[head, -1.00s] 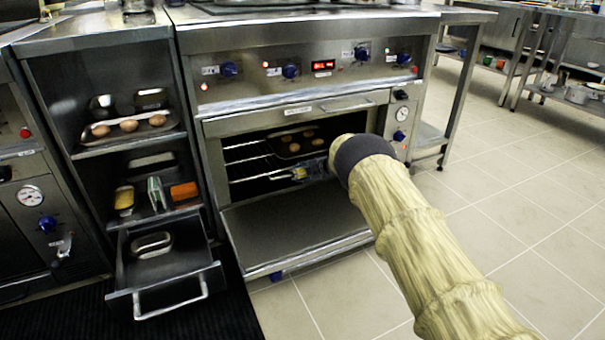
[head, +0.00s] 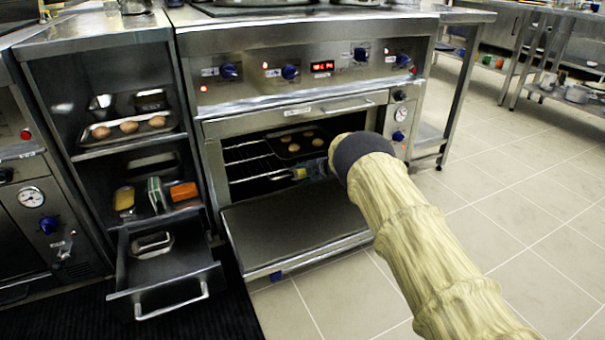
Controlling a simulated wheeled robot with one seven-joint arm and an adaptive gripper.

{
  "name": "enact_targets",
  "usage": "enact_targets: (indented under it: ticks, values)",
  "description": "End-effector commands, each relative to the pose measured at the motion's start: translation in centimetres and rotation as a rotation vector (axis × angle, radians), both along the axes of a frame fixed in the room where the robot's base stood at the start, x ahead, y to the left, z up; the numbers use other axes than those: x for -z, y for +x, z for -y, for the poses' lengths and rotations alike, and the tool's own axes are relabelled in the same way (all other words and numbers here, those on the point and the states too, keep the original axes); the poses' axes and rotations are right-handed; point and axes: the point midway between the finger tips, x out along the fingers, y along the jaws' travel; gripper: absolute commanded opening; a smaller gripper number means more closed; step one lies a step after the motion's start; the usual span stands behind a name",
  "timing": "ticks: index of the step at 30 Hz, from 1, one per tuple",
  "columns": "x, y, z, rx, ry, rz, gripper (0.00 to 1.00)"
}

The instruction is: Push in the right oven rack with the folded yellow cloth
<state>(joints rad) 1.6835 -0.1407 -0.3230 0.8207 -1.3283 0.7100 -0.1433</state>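The oven (head: 290,110) has its door (head: 295,225) folded down. Inside, wire rack rails (head: 245,152) show at the left, and a dark tray with several round brown pieces (head: 297,143) sits on a rack at the right. My arm reaches in from the lower right. My gripper (head: 304,172) is in the oven opening, in front of and below the tray. A small yellow patch, seemingly the folded yellow cloth (head: 299,173), is at its fingertips. The fingers are small and partly hidden by my wrist. Contact with the rack cannot be made out.
Left of the oven is an open shelf unit with a tray of brown round items (head: 128,127), a yellow block (head: 124,198) and an orange block (head: 184,191). Its drawer (head: 165,272) stands pulled out. Tiled floor (head: 530,200) is clear at the right.

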Motion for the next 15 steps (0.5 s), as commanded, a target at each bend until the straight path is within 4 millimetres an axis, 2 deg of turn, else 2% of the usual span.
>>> enact_targets:
  ticks: [15]
  values:
    - [-0.98,-0.85,0.34,0.001,0.001,-0.001,0.08]
